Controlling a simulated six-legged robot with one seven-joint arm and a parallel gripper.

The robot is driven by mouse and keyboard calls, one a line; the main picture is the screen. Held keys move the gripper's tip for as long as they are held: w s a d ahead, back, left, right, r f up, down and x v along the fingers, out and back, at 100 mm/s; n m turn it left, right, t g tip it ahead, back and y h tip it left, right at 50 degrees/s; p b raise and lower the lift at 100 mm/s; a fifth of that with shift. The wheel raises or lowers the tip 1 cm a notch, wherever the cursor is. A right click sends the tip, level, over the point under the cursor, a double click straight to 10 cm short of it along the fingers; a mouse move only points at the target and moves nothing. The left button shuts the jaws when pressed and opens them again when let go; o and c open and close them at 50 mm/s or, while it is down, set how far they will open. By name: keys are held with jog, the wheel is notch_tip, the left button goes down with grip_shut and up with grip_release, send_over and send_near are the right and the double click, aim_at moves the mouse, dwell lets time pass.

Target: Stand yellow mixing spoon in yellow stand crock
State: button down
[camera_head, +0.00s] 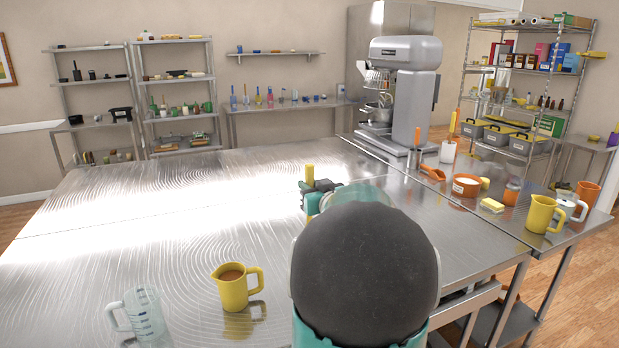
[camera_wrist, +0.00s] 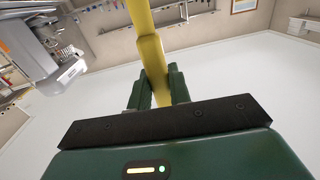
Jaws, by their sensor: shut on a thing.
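My gripper (camera_head: 320,188) is held over the far part of the steel table, right of the middle in the head view. It is shut on the yellow mixing spoon (camera_head: 310,174), whose yellow end sticks up above the jaws. In the wrist view the spoon (camera_wrist: 145,45) runs between the two dark green fingers (camera_wrist: 158,88). Its full shape is cut off by the frame. I cannot make out a crock that is surely the yellow stand crock; my arm hides part of the table.
A yellow jug with brown liquid (camera_head: 233,290) and a clear measuring jug (camera_head: 145,315) stand at the front. On the right counter are a white crock with utensils (camera_head: 447,152), an orange tub (camera_head: 466,187) and a yellow pitcher (camera_head: 540,214).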

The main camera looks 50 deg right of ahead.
jog(key=shift+f, duration=0.45)
jog(key=shift+w+f, duration=0.1)
jog(key=shift+f, duration=0.1)
dwell(0.6)
jog(key=shift+f, duration=5.35)
jog(key=c, duration=1.2)
grip_release()
jog(key=shift+v, duration=1.5)
jog(key=v, duration=1.4)
